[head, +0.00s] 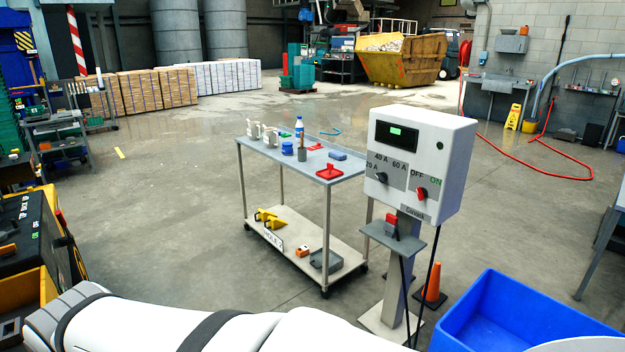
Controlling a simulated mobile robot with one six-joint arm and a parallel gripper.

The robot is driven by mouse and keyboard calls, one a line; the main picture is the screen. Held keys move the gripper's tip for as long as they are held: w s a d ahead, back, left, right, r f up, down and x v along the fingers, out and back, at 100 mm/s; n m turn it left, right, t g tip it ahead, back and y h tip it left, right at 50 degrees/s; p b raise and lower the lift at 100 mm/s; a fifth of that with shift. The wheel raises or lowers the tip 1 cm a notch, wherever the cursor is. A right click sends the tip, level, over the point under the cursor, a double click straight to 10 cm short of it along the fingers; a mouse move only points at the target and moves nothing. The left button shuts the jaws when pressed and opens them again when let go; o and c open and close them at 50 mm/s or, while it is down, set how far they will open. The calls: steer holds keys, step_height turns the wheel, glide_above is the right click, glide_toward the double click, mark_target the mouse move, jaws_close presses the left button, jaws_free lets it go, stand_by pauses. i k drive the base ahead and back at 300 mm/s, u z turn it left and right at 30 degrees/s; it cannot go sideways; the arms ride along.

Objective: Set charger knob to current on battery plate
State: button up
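The charger is a white box (455,165) on a grey post at right of centre. On its front, a small dark charger knob (381,178) sits on a grey panel marked 20 A, 40 A and 60 A. I cannot tell which mark it points to. Right of it is a red switch (421,193) under OFF and ON marks; its setting is unclear. Above is a dark display (397,134) with a green patch. No readable battery plate with a current value shows. My gripper is not in view; my white arm crosses the bottom edge.
A grey shelf (400,238) with a red and grey connector (391,222) and black cables is below the charger box. A two-level cart (302,172) stands left of it. A blue bin (525,320) and orange cone (431,285) are nearby. Open floor lies behind.

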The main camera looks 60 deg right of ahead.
mark_target(382, 177)
steer(key=z, duration=0.3)
steer(key=k, duration=1)
steer(key=z, duration=1.25)
steer(key=i, duration=1.3)
steer(key=z, duration=0.45)
steer(key=i, duration=0.75)
steer(key=z, duration=0.05)
